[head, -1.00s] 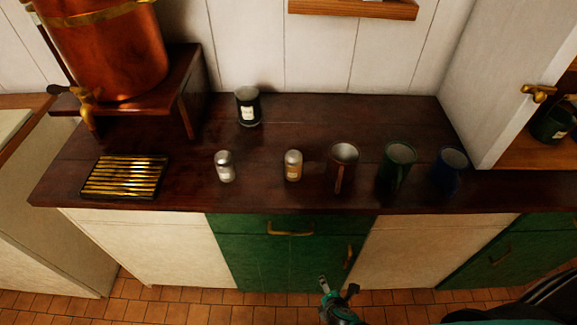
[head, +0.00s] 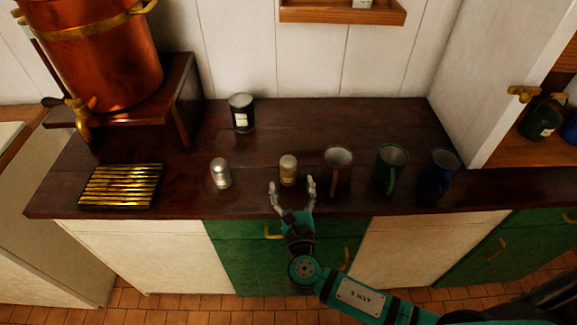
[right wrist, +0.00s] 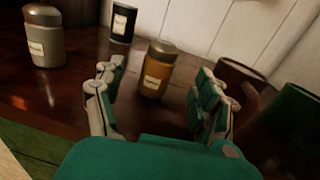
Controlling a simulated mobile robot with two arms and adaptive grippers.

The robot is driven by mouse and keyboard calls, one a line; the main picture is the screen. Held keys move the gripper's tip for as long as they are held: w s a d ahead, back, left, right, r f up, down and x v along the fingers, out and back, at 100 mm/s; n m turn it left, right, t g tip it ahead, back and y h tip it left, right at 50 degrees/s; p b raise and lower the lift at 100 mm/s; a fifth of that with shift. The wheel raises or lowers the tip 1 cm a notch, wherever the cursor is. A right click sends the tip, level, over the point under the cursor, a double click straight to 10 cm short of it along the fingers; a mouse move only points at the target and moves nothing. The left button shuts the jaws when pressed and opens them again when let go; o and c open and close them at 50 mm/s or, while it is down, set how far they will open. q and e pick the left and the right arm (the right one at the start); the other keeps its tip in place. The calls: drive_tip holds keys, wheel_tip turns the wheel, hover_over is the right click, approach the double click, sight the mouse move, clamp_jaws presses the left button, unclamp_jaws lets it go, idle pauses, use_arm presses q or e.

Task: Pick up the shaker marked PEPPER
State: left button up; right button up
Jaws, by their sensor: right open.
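Two shakers stand upright on the dark wooden counter (head: 330,120). The right one (head: 288,169) has a silvery cap and a tan body with a pale label; it also shows in the right wrist view (right wrist: 156,72). The left one (head: 221,173) is silver-grey with a pale label, and it also shows in the right wrist view (right wrist: 45,38). The label words are too small to read surely. My right gripper (head: 292,187) is open and empty at the counter's front edge. In the right wrist view its fingers (right wrist: 157,88) point at the tan shaker, which appears between them. My left gripper is not in view.
A brown mug (head: 338,170), a green mug (head: 391,168) and a blue mug (head: 440,172) stand right of the tan shaker. A black labelled jar (head: 241,113) stands behind. A brass-slatted tray (head: 120,186) and a copper urn (head: 105,60) are at left.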

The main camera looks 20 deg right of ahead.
sight(289, 173)
drive_tip(key=w, duration=0.2)
drive_tip(key=shift+w+d, duration=0.2)
drive_tip(key=shift+w, duration=0.15)
drive_tip(key=w+p, duration=0.1)
drive_tip(key=w, duration=0.1)
drive_tip(key=w+d, duration=0.1)
drive_tip(key=w, duration=0.1)
drive_tip(key=shift+p, duration=0.4)
drive_tip(key=shift+w+f, duration=0.15)
drive_tip(key=shift+w, duration=0.4)
drive_tip(key=shift+s, duration=0.1)
drive_tip(key=shift+c, duration=1.1)
drive_tip(key=c, duration=1.2)
